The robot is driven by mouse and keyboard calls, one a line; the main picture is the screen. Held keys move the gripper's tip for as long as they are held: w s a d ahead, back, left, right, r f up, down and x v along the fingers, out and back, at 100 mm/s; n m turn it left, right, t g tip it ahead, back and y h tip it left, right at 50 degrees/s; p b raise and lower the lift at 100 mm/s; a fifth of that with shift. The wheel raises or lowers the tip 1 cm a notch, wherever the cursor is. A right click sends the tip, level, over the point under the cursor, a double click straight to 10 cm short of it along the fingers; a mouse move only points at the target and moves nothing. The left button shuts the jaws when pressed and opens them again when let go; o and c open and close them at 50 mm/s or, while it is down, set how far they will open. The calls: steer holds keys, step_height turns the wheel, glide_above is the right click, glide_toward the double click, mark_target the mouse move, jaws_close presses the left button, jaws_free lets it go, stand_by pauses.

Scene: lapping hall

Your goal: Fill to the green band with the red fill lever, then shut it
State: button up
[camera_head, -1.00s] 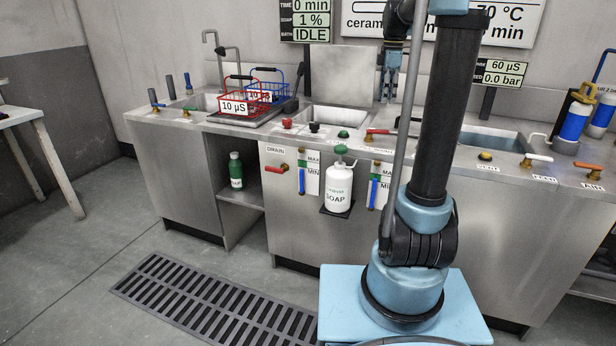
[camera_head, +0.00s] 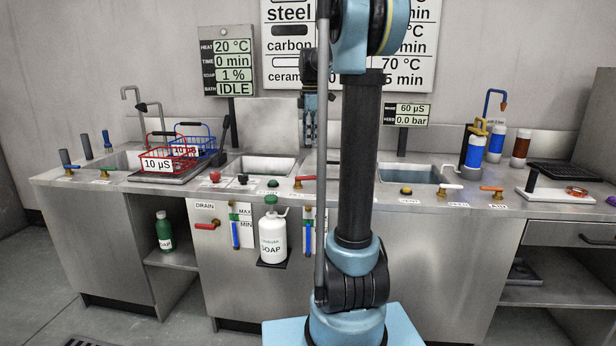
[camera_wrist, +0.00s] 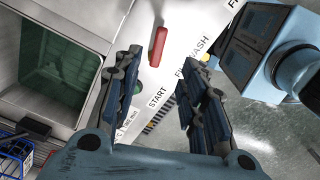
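The red fill lever (camera_head: 305,179) sits on a brass valve on the counter, right of the ultrasonic-type basin (camera_head: 268,165). In the wrist view the red lever handle (camera_wrist: 158,46) lies just beyond my fingertips, beside the FILL WASH lettering. My gripper (camera_head: 310,146) hangs above the counter near this lever; in the wrist view its fingers (camera_wrist: 160,76) are spread with nothing between them. A level gauge (camera_head: 235,234) with a blue column, green band and MAX/MIN marks is on the front panel. A second gauge (camera_head: 308,238) is partly hidden by my arm; its level is unclear.
A red button (camera_head: 215,176) and other knobs line the counter edge. Red basket (camera_head: 168,160) and blue basket (camera_head: 196,148) stand left. An orange-red air lever (camera_head: 491,189) is right.

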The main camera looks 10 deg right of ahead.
mark_target(306, 178)
step_height(306, 178, down, 14)
steer(key=shift+f, duration=0.25)
stand_by(0.3)
jaws_close()
